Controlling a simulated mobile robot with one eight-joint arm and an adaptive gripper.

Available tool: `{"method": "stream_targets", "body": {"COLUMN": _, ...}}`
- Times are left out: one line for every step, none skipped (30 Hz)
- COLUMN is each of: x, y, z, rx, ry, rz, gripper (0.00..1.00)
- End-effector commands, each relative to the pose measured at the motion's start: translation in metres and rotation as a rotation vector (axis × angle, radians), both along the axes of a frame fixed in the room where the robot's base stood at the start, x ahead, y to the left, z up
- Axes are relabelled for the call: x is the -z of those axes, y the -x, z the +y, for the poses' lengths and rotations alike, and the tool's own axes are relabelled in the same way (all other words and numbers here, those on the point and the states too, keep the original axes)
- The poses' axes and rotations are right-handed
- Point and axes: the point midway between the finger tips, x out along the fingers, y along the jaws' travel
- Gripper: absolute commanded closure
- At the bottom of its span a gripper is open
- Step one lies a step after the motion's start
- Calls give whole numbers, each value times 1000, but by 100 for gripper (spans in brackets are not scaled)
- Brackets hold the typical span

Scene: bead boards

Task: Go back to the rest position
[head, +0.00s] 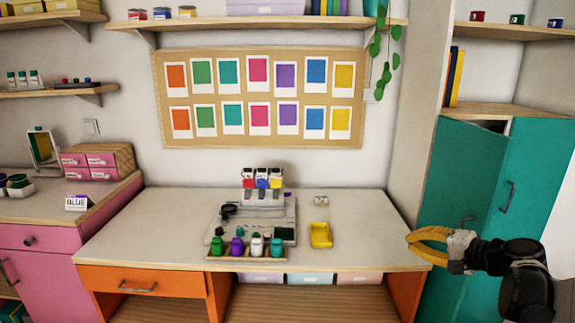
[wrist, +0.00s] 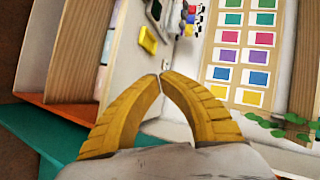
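My gripper (head: 410,240) is at the right in the head view, beside the right end of the desk and in front of the teal cabinet. Its yellow fingers point left. In the wrist view the fingertips of my gripper (wrist: 162,76) come together with nothing visible between them. The desk (head: 345,205) holds a grey bead board (head: 262,212) and a yellow tray (head: 320,235), which also shows in the wrist view (wrist: 148,41). Both stand apart from my gripper.
The teal cabinet (head: 465,170) stands close behind my gripper, one door slightly ajar. A rack with several coloured jars (head: 245,252) sits at the desk's front. A pink cabinet (head: 40,240) is at the left. Wall shelves (head: 270,24) hang above. The desk's right end is clear.

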Motion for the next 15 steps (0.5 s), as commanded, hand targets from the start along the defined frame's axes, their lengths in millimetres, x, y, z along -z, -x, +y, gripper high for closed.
{"method": "stream_targets", "body": {"x": -5, "y": 14, "z": 29, "rx": -34, "ry": 64, "rz": 34, "gripper": 100}}
{"method": "stream_targets", "body": {"x": -6, "y": 23, "z": 43, "rx": -52, "ry": 109, "rz": 55, "gripper": 100}}
{"method": "stream_targets", "body": {"x": -7, "y": 36, "z": 61, "rx": -76, "ry": 168, "rz": 81, "gripper": 100}}
{"method": "stream_targets", "body": {"x": -7, "y": 46, "z": 73, "rx": -93, "ry": 214, "rz": 100, "gripper": 100}}
{"method": "stream_targets", "body": {"x": -7, "y": 58, "z": 84, "rx": -112, "ry": 259, "rz": 115, "gripper": 100}}
{"method": "stream_targets", "body": {"x": -7, "y": 74, "z": 98, "rx": -136, "ry": 321, "rz": 135, "gripper": 100}}
{"method": "stream_targets", "body": {"x": -6, "y": 86, "z": 108, "rx": -154, "ry": 370, "rz": 149, "gripper": 100}}
{"method": "stream_targets", "body": {"x": -5, "y": 98, "z": 116, "rx": -173, "ry": 417, "rz": 160, "gripper": 100}}
{"method": "stream_targets", "body": {"x": -3, "y": 116, "z": 127, "rx": -197, "ry": 481, "rz": 175, "gripper": 100}}
{"method": "stream_targets", "body": {"x": -2, "y": 129, "z": 133, "rx": -215, "ry": 531, "rz": 183, "gripper": 100}}
{"method": "stream_targets", "body": {"x": 0, "y": 143, "z": 138, "rx": -232, "ry": 580, "rz": 190, "gripper": 100}}
{"method": "stream_targets", "body": {"x": 2, "y": 161, "z": 145, "rx": -255, "ry": 646, "rz": 197, "gripper": 100}}
{"method": "stream_targets", "body": {"x": 4, "y": 174, "z": 148, "rx": -274, "ry": 696, "rz": 201, "gripper": 100}}
{"method": "stream_targets", "body": {"x": 7, "y": 187, "z": 151, "rx": -291, "ry": 747, "rz": 204, "gripper": 100}}
{"method": "stream_targets", "body": {"x": 10, "y": 202, "z": 154, "rx": -311, "ry": 810, "rz": 204, "gripper": 100}}
